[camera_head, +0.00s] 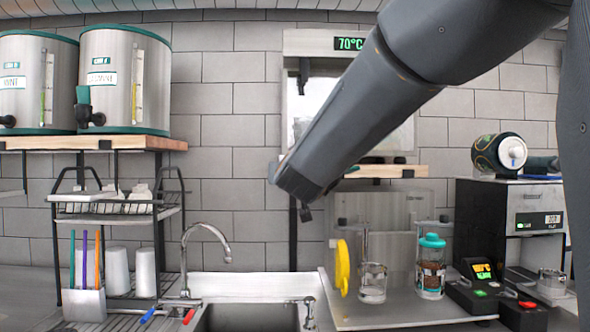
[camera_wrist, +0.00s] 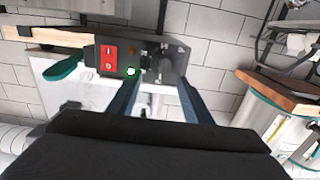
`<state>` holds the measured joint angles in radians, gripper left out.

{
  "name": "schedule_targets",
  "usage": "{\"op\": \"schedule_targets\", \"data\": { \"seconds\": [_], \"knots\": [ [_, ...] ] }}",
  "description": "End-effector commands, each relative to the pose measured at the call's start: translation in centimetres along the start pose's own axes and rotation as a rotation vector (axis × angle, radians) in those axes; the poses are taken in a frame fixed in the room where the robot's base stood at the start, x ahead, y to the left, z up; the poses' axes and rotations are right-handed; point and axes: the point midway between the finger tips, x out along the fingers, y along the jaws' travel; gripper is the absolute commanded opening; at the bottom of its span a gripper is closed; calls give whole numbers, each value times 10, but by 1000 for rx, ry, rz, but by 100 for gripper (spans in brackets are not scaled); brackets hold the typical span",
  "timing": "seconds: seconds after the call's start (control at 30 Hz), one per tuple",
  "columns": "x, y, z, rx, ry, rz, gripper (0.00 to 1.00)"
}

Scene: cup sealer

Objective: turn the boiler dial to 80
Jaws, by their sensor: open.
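The boiler (camera_head: 303,42) is a pale box on the wall behind my arm. Its green display (camera_head: 350,44) reads 70°C. In the wrist view, a dark control panel (camera_wrist: 170,62) carries a red switch (camera_wrist: 109,55), a lit green lamp (camera_wrist: 131,71) and a small brownish round part. I cannot tell for sure which part is the dial. My gripper (camera_wrist: 157,88) is open and empty, with its two fingers pointing toward the panel. I cannot tell whether they touch it. In the head view my arm hides the fingers and much of the boiler's front.
A wooden shelf (camera_head: 160,142) with steel dispensers (camera_head: 124,80) is at left. A sink (camera_head: 250,318) and faucet (camera_head: 205,232) are below. A teal handle (camera_wrist: 64,70) shows in the wrist view.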

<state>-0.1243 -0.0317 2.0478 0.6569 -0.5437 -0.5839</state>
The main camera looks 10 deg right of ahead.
Motion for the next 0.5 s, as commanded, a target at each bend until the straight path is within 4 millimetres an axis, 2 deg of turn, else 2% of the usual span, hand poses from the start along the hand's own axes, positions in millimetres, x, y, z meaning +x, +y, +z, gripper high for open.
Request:
{"op": "schedule_targets", "data": {
  "seconds": [0.2,0.5],
  "knots": [
    [15,0,0,0,-1,0,45],
    [16,0,0,0,-1,-1,44]
  ]
}}
